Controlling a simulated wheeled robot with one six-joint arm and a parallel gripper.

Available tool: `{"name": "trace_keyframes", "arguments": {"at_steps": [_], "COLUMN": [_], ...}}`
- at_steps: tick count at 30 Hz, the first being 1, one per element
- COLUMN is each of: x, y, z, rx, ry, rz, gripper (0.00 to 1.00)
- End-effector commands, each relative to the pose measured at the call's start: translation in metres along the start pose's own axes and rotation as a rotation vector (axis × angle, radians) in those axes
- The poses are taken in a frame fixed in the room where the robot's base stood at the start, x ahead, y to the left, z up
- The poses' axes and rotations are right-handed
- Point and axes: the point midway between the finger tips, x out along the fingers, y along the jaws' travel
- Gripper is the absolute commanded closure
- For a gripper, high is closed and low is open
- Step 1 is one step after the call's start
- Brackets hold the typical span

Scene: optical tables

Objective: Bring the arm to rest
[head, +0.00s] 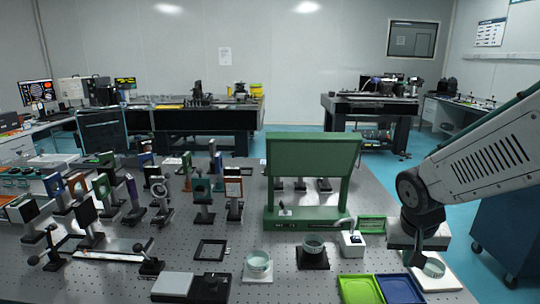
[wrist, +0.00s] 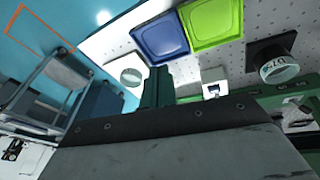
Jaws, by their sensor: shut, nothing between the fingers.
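My arm comes in from the right in the head view, bent at a dark joint. Its end, my gripper (head: 417,259), points down over the front right of the optical table (head: 290,288). In the wrist view my gripper (wrist: 157,72) shows as dark green fingers shut together with nothing held. In the head view it is beside a white pad with a round glass dish (head: 434,268) and behind the blue tray (head: 401,290). The gap between fingertips and table cannot be judged exactly.
A lime green tray (head: 360,290) lies beside the blue one. A tall green panel (head: 314,160) stands mid-table. Dishes, including one on a black base (head: 313,248), stand nearby. Several optic mounts crowd the left. A blue cabinet (head: 505,230) stands right of the table.

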Motion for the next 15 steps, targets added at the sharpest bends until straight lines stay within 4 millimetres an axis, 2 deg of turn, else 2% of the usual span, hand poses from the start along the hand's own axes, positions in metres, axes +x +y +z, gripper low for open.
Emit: {"name": "trace_keyframes", "arguments": {"at_steps": [1,3,9,12,15], "x": [-0.017,-0.04,-0.098,-0.117,-0.13], "y": [0.007,0.014,0.024,0.026,0.026], "z": [0.02,0.051,0.133,0.159,0.17], "rx": [-0.038,-0.101,-0.245,-0.268,-0.255], "ry": [-0.04,-0.109,-0.235,-0.237,-0.196], "rz": [0.004,-0.004,-0.093,-0.136,-0.161], "gripper": [1.0,1.0,1.0,1.0,1.0]}}
